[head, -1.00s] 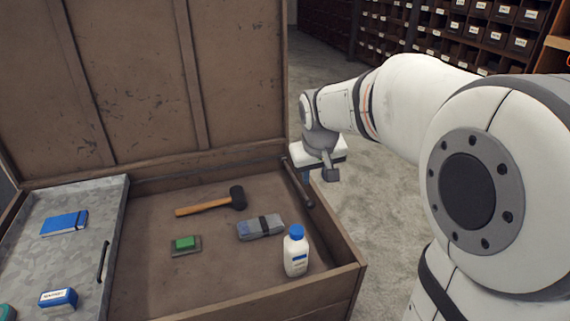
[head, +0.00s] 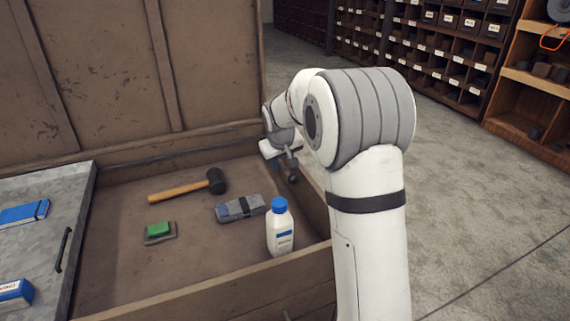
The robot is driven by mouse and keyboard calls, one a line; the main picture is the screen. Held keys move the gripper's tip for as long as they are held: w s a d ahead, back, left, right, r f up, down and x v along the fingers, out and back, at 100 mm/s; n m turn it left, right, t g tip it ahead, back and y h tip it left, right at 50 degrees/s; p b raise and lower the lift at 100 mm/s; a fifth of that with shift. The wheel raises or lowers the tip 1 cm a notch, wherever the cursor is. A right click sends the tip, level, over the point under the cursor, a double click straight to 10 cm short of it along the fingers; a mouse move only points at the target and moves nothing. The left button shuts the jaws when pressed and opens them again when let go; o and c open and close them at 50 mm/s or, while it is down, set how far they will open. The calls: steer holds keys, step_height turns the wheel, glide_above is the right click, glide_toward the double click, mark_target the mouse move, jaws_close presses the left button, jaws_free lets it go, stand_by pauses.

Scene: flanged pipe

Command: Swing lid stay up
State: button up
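The lid (head: 85,70) of the wooden chest stands open at the back. The lid stay, a dark rod, lies along the inside of the chest's right wall. Only its rounded end (head: 293,179) shows clearly, and my gripper and arm hide most of the rest. My gripper (head: 290,160) is at the back right corner of the chest, over the stay. Its fingers are small and partly hidden, so I cannot tell whether they are open or touch the stay.
The chest holds a mallet (head: 188,187), a grey bundle (head: 240,207), a white bottle (head: 280,230) and a green block (head: 158,229). A grey metal tray (head: 60,215) covers its left part. Shelves of bins (head: 440,50) stand behind. The floor at right is clear.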

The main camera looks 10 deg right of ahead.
steer(key=shift+w+f, duration=0.15)
steer(key=shift+f, duration=0.15)
jaws_close()
stand_by(0.4)
